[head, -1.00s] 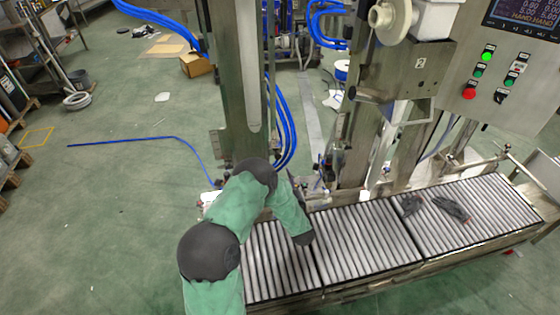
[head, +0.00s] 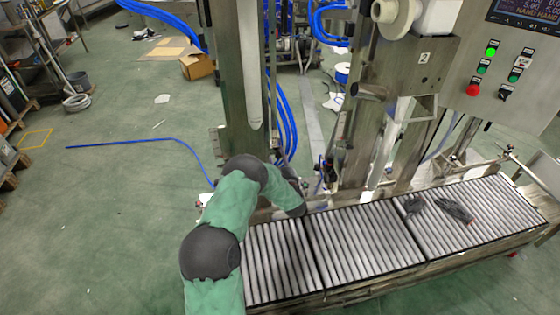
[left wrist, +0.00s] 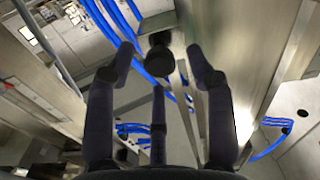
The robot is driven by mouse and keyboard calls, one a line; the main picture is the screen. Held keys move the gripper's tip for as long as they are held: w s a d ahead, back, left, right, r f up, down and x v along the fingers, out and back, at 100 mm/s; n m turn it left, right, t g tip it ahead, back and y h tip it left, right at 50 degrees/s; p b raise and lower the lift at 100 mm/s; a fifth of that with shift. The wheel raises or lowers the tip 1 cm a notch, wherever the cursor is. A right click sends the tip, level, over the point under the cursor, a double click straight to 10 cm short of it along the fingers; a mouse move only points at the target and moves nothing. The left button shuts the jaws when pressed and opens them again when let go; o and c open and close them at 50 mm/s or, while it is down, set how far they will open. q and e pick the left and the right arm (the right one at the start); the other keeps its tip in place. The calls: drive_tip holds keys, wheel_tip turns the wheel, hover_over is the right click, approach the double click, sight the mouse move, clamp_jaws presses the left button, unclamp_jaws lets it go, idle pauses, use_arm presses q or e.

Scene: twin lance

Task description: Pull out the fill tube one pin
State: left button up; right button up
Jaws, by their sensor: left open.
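In the left wrist view a black round knob (left wrist: 159,58), which looks like the head of a pin, sits just beyond my left fingertips. My left gripper (left wrist: 160,68) is open, with one finger to each side of the knob and a third finger below; I cannot tell whether any finger touches it. In the head view my green left arm (head: 235,200) reaches up to the foot of the left steel column (head: 243,85). Its fingers and the knob are not clear there. My right gripper is not in view.
A roller conveyor (head: 365,240) runs along the front, with dark gloves (head: 453,209) on its right part. A second station marked 2 (head: 423,58) and a control panel (head: 505,65) stand to the right. Blue hoses (head: 287,120) hang behind the left column. The floor at left is mostly open.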

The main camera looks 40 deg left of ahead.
use_arm(q)
clamp_jaws()
drive_tip(key=shift+v, duration=1.05)
drive_tip(key=shift+s+d, duration=0.1)
unclamp_jaws()
drive_tip(key=shift+s+d, duration=0.1)
drive_tip(key=shift+d, duration=0.05)
drive_tip(key=v, duration=1.1)
drive_tip(key=shift+s+d, duration=0.2)
drive_tip(key=shift+d, duration=0.1)
